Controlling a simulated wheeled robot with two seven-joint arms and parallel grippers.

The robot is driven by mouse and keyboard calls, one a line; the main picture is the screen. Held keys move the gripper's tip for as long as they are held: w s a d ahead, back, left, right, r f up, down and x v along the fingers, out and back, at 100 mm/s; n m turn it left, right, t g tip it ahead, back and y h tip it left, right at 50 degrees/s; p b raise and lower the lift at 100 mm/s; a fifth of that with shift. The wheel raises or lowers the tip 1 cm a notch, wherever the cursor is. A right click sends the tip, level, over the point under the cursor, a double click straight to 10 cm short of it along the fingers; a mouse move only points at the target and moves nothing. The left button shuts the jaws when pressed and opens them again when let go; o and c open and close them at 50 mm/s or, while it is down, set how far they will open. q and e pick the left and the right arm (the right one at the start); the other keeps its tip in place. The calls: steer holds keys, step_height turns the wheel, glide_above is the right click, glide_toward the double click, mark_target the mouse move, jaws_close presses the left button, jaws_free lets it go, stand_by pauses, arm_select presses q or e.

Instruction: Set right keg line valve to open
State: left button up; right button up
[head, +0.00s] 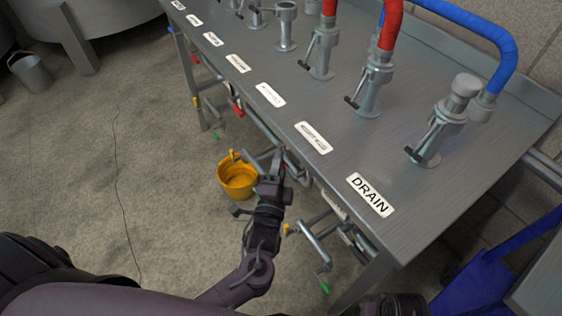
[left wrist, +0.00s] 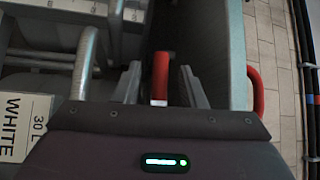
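A red valve handle (left wrist: 160,78) stands between the two fingers of my left gripper (left wrist: 163,86) in the left wrist view, with a gap on both sides. In the head view my left gripper (head: 279,165) is at the front edge of the steel bench (head: 330,184), below its row of labels, and largely hides the handle there. Other line valves with coloured handles hang under the bench edge, such as a red one (head: 237,108). I cannot tell from the small labels which line is the right keg. My right gripper is not in view.
A yellow bucket (head: 238,180) stands on the floor just left of my left gripper. A pipe with a green-tipped end (head: 324,287) sticks out under the DRAIN label (head: 370,195). Taps with red and blue hoses stand on the bench. The floor to the left is mostly clear.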

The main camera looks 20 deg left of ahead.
arm_select(q)
steer(key=shift+w+r, duration=0.1)
steer(key=shift+w, duration=0.6)
jaws_close()
